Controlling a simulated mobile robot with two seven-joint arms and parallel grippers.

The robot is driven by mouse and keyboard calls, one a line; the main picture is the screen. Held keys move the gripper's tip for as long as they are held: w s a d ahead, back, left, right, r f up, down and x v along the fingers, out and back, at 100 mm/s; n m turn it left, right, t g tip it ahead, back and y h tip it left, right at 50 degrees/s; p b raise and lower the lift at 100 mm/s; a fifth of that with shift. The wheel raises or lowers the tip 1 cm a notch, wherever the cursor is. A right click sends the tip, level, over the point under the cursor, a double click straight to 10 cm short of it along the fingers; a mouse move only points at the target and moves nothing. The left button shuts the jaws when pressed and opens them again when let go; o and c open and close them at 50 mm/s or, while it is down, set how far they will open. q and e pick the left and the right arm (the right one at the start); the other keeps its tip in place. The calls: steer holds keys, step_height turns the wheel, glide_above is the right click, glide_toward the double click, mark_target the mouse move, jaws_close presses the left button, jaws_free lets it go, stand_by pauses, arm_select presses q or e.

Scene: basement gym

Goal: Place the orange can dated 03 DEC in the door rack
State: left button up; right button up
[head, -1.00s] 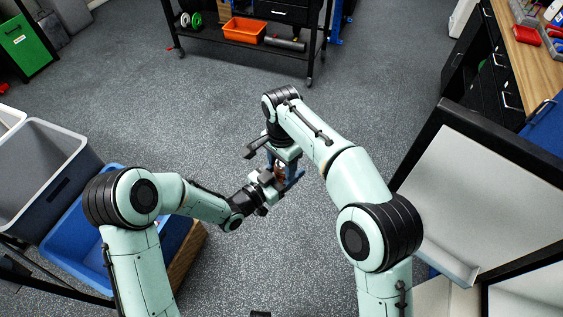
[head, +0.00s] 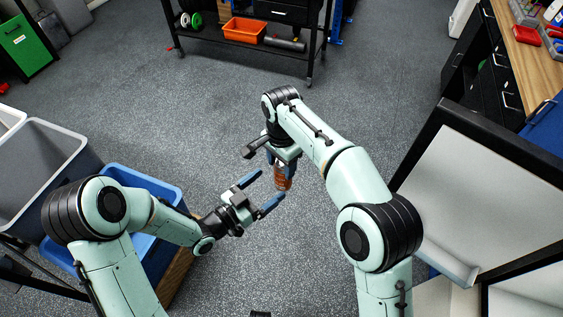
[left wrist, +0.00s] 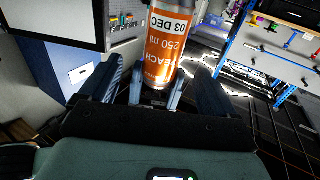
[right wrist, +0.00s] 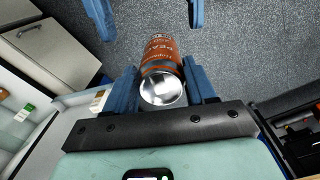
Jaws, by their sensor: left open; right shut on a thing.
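The orange can (head: 283,180) hangs upright below my right gripper (head: 282,161), which is shut on it above the floor. In the left wrist view the can (left wrist: 165,45) shows the print 03 DEC and 250 ml. The right wrist view shows its silver end and orange side (right wrist: 160,62) between the fingers. My left gripper (head: 261,193) is open and empty, just left of the can, its fingers pointing towards it. A dark-framed door with a pale inner panel (head: 490,190) stands open at right. A pale ledge (head: 445,263), seemingly its rack, runs along its lower part.
A blue bin (head: 160,185) and a grey bin (head: 40,170) stand at left, partly behind my left arm. A black shelf unit with an orange tray (head: 243,30) is at the back. A wooden workbench (head: 525,55) is at upper right. The middle floor is clear.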

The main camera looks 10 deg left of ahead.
arm_select(q)
steer(key=s+a+f+n+g+y, duration=0.2)
steer(key=s+f+n+g+y, duration=0.1)
steer(key=f, duration=0.7)
steer(key=s+a+f+n+g+y, duration=0.2)
steer(key=s+f+n+y, duration=0.1)
steer(key=f, duration=0.7)
steer(key=s+d+f+n+g+y, duration=0.1)
steer(key=s+f+n+g, duration=0.2)
steer(key=s, duration=0.7)
steer(key=s+d+f+n+g+y, duration=0.1)
steer(key=s+f+n+g, duration=0.2)
steer(key=s+f+g, duration=0.3)
steer(key=s+f, duration=0.3)
steer(key=shift+s+f+g, duration=0.2)
steer(key=shift+s+g, duration=0.2)
